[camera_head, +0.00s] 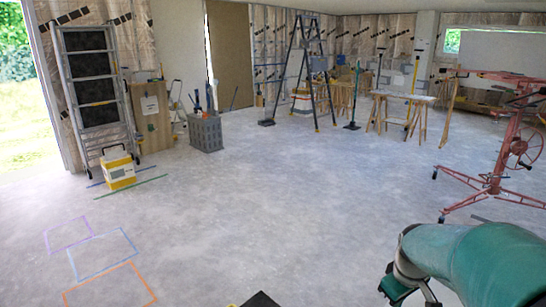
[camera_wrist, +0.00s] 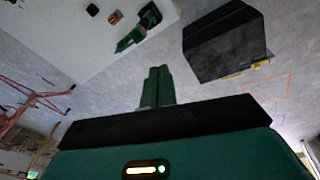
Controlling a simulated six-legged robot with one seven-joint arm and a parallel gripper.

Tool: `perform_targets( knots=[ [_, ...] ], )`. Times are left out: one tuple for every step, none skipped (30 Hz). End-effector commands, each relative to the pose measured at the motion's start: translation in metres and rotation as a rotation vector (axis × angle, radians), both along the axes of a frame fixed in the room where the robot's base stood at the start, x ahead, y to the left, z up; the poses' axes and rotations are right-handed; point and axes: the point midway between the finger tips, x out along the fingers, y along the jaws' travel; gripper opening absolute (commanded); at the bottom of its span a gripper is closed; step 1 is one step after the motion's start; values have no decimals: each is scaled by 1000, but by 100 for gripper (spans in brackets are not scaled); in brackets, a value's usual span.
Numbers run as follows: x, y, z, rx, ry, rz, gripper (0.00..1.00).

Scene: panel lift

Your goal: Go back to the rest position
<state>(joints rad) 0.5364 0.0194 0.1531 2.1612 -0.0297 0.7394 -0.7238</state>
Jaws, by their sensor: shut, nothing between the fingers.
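My gripper (camera_wrist: 157,84) is shut in the wrist view. Its two green fingers lie together in the middle of the picture, with nothing between them. Bare grey floor shows around the fingertips. In the camera_head view my green arm reaches in at the lower right, and I cannot make out the fingertips there. The red panel lift (camera_head: 503,148) stands on the right in the camera_head view, apart from my arm. Part of it also shows at the left edge of the wrist view (camera_wrist: 22,102).
A stepladder (camera_head: 318,75) and wooden trestles (camera_head: 400,112) stand at the back. Coloured floor outlines (camera_head: 103,257) lie lower left. The middle floor is clear.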

Motion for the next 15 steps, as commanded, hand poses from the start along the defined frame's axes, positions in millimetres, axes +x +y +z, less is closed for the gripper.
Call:
perform_targets(
  knots=[
    [-6, 18, 17, -6, -28, -15, 0],
    [-10, 27, 24, -7, -40, -29, 0],
    [-16, 38, 34, -5, -57, -49, 0],
    [-21, 47, 40, -2, -70, -63, 0],
    [-25, 56, 47, 1, -84, -77, 0],
    [-33, 66, 55, 7, -103, -96, 0],
    [-38, 75, 61, 13, -117, -110, 0],
    [-44, 83, 66, 19, -130, -124, 0],
    [-52, 93, 73, 28, -150, -141, 0],
    [-58, 100, 78, 37, -164, -155, 0],
    [-65, 107, 83, 47, -178, -168, 0],
    [-74, 116, 88, 63, -196, -186, 0],
    [-80, 123, 92, 74, -210, -198, 0],
    [-87, 129, 95, 87, -224, -212, 0],
    [-97, 137, 99, 106, -241, -230, 0]
  ],
)
